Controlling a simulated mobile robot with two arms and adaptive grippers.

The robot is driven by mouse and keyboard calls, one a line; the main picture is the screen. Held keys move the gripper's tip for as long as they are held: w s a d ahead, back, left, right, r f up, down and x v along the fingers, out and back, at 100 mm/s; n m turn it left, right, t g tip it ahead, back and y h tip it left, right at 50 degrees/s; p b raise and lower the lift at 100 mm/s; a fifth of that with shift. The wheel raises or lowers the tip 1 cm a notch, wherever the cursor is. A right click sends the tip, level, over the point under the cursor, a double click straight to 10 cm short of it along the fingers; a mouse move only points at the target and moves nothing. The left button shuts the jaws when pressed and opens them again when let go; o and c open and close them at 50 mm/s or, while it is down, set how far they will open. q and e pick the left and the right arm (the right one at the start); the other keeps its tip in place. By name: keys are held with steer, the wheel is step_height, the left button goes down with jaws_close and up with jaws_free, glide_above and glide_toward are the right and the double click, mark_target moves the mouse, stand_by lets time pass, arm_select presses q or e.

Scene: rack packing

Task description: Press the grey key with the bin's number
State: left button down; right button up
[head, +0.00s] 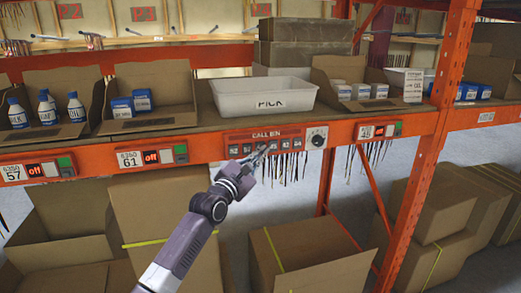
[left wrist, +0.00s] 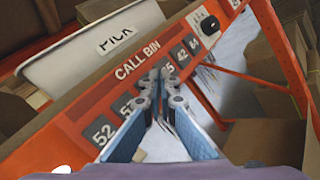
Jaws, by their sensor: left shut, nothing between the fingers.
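The CALL BIN panel (head: 270,136) is a red-orange strip on the shelf's front beam, with a row of grey keys. In the left wrist view, the keys 52 (left wrist: 103,130), 42 (left wrist: 182,56) and 64 (left wrist: 194,43) are readable. Others between 52 and 42 are partly hidden by my fingers. My left gripper (head: 267,150) is shut and empty, its tips at the middle of the key row; it also shows in the left wrist view (left wrist: 157,76). I cannot tell whether the tips touch a key. My right gripper is not in view.
A white PICK tray (head: 263,96) stands on the shelf above the panel. A round black knob (head: 317,138) sits at the panel's right end. Labels 57 (head: 14,172), 61 (head: 131,160) and 48 (head: 365,132) mark the beam. Cardboard boxes (head: 300,262) stand below.

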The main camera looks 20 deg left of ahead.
arm_select(q)
steer(key=shift+w+a, duration=0.15)
steer(key=shift+w, duration=0.1)
steer(key=shift+w+a+b, duration=0.25)
steer(key=shift+w+b, duration=0.05)
steer(key=shift+b, duration=0.25)
stand_by(0.4)
stand_by(0.5)
steer(key=shift+s+d+r+p, duration=0.1)
steer(key=shift+s+d+p, duration=0.3)
steer(key=shift+p, duration=0.55)
steer(key=shift+s+d, duration=0.1)
steer(key=shift+s, duration=0.2)
